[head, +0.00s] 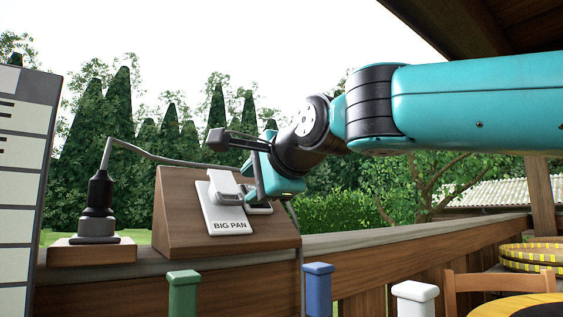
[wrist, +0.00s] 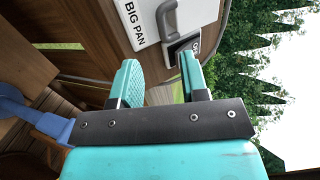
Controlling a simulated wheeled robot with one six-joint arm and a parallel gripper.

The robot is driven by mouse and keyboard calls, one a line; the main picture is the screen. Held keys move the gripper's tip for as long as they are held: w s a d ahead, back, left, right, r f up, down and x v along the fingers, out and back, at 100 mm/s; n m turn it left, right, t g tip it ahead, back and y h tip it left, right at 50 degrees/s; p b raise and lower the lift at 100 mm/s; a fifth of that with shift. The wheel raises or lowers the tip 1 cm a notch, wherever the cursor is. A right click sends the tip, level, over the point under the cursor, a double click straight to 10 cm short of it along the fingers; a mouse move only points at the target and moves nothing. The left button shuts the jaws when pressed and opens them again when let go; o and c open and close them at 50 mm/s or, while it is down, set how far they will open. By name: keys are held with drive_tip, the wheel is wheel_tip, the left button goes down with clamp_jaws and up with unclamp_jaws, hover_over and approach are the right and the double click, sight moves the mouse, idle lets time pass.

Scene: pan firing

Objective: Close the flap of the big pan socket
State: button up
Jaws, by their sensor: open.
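The big pan socket is a white plate (head: 228,226) marked BIG PAN on the sloping face of a wooden box; the plate also shows in the wrist view (wrist: 145,28). A pale grey flap (head: 224,183) stands out from the plate's upper part in the head view. In the wrist view a grey handle-shaped part (wrist: 168,20) sits beside a dark-framed opening (wrist: 182,48). My gripper (head: 264,188) is at the plate's right side. Its teal fingers (wrist: 158,68) are apart with nothing between them. One fingertip overlaps the dark frame; I cannot tell whether it touches.
The wooden box (head: 175,215) stands on a wooden ledge. A black plug with a grey cable (head: 98,195) stands on a wooden block to the left. Green (head: 183,292), blue (head: 318,290) and white (head: 415,298) posts are in front. Open air lies above the box.

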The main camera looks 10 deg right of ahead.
drive_tip(key=v, duration=0.9)
